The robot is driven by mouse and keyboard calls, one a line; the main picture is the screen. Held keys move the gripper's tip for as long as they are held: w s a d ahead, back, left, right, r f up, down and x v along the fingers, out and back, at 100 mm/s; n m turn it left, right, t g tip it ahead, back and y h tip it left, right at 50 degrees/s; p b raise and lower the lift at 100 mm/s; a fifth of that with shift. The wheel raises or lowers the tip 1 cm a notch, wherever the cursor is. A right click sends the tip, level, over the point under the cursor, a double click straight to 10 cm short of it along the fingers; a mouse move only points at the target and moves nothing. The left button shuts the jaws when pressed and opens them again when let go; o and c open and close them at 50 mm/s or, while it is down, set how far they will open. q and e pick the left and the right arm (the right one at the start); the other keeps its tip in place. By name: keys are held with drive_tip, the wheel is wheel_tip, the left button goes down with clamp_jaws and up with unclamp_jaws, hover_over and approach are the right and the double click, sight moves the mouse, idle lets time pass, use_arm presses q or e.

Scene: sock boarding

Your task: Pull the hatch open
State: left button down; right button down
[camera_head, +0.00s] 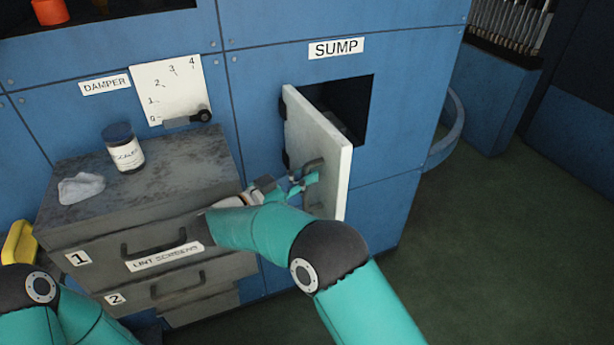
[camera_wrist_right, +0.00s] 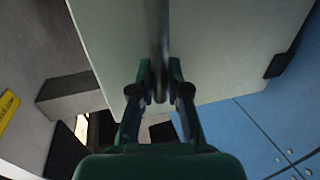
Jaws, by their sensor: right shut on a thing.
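The hatch (camera_head: 322,150) is a pale panel under the SUMP label (camera_head: 336,48). It stands swung out on its left side, and the dark opening (camera_head: 352,105) shows behind it. Its dark bar handle (camera_head: 313,166) is on the outer face. My right gripper (camera_head: 305,181) is at the handle. In the right wrist view the right gripper (camera_wrist_right: 160,92) has its fingers closed around the lower end of the handle (camera_wrist_right: 157,40), with the pale hatch face (camera_wrist_right: 225,45) behind. My left gripper is out of view; only my left arm shows at the lower left.
A grey drawer cabinet (camera_head: 140,215) labelled LINT SCREENS stands left of the hatch. A jar (camera_head: 124,150) and a grey lump (camera_head: 81,188) sit on its top. A damper lever (camera_head: 190,119) is on the wall. The green floor to the right is clear.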

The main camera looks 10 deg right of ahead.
sight(321, 131)
drive_tip(key=shift+w+r, duration=0.15)
drive_tip(key=shift+r, duration=0.1)
drive_tip(key=c, duration=1.5)
unclamp_jaws()
drive_tip(key=shift+d, duration=0.1)
drive_tip(key=o, duration=0.4)
drive_tip(key=shift+w+f, duration=0.15)
drive_tip(key=shift+f, duration=0.05)
drive_tip(key=shift+c, duration=0.2)
wheel_tip(321, 131, up, 10)
drive_tip(key=shift+s+f, duration=0.1)
drive_tip(key=shift+s, duration=0.1)
